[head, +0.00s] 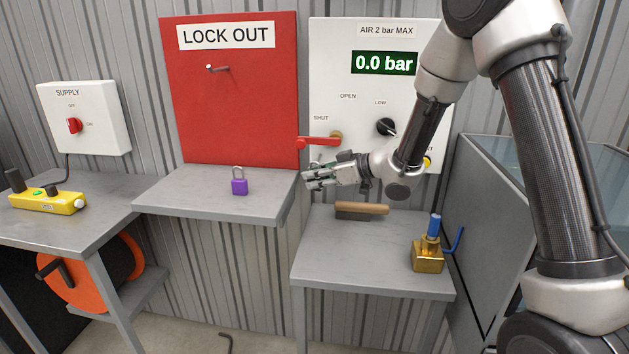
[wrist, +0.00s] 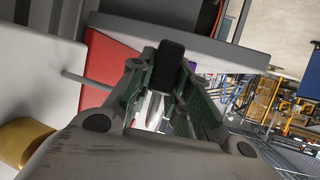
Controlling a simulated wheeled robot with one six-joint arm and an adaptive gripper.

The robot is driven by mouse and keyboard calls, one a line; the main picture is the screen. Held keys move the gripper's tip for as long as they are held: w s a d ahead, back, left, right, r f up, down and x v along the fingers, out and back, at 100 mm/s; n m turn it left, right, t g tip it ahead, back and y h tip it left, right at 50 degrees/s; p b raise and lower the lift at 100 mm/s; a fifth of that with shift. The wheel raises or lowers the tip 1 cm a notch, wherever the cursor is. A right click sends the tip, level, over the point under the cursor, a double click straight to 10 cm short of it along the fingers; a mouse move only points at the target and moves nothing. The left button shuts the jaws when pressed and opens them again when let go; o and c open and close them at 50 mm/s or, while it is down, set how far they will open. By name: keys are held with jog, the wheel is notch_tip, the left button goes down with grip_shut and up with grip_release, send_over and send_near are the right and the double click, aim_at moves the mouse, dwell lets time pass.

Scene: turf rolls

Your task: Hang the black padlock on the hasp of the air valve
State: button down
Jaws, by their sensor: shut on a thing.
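My gripper (head: 312,181) is in front of the lower left of the white air panel, just below the red valve handle (head: 316,142). In the wrist view it (wrist: 160,100) is shut on the black padlock (wrist: 171,66), whose black body shows between the fingers with a pale metal shackle beside it. The padlock is not clear in the head view. The air valve's brass hub (head: 336,136) sits at the handle's right end, and the handle points left. The hasp cannot be made out clearly. A thin grey rod (wrist: 88,82) stands left of the fingers in the wrist view.
A purple padlock (head: 239,185) stands on the middle shelf (head: 180,205) below the red board (head: 230,110). A wooden-handled brush (head: 361,208) and a brass block (head: 427,258) with blue parts are on the lower right table (head: 345,260). The gauge (head: 384,63) reads 0.0 bar.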

jog(key=w+d, duration=0.1)
jog(key=w, duration=0.5)
jog(key=shift+w+f, duration=0.15)
jog(key=shift+f, duration=0.2)
jog(key=shift+f, duration=0.1)
dwell(0.6)
jog(key=c, duration=1.3)
grip_release()
jog(key=shift+f, duration=0.1)
jog(key=shift+o, duration=0.2)
jog(key=shift+s, duration=0.2)
